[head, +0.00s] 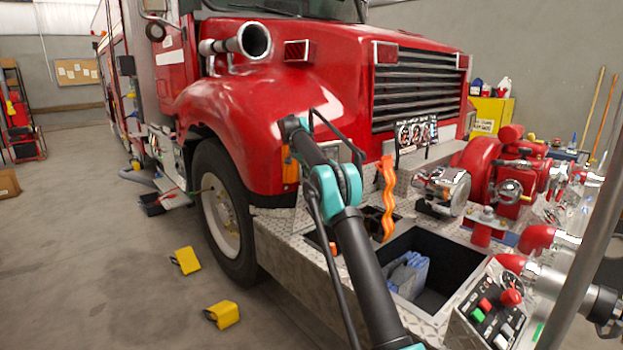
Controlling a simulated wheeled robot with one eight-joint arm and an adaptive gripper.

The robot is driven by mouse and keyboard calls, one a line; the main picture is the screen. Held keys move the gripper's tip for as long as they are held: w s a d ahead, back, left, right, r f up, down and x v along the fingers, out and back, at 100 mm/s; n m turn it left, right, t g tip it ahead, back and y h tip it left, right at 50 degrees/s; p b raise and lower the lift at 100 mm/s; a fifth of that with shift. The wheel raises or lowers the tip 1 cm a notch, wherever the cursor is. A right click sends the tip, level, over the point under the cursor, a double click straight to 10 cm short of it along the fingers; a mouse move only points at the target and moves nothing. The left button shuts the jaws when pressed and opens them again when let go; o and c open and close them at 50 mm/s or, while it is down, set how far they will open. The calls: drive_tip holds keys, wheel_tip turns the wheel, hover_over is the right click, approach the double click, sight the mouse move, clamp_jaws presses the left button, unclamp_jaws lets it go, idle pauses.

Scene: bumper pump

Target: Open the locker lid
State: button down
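The truck's diamond-plate bumper deck (290,244) runs across the lower middle of the head view. A large well (452,262) in it stands open, with folded blue-grey items (408,272) inside. A smaller dark opening with a wavy orange strip (388,200) at it lies behind. A diamond-plate panel (408,172) stands near that strip; I cannot tell whether it is the locker lid. No shut lid can be made out clearly. My dark arm with teal joints crosses in front of the bumper and hides part of it. My gripper cannot be seen.
A control box with coloured buttons (490,312) and red pump fittings (500,170) crowd the right side. Two yellow blocks (224,314) lie on the floor beside the front wheel (222,210). The floor at left is mostly clear.

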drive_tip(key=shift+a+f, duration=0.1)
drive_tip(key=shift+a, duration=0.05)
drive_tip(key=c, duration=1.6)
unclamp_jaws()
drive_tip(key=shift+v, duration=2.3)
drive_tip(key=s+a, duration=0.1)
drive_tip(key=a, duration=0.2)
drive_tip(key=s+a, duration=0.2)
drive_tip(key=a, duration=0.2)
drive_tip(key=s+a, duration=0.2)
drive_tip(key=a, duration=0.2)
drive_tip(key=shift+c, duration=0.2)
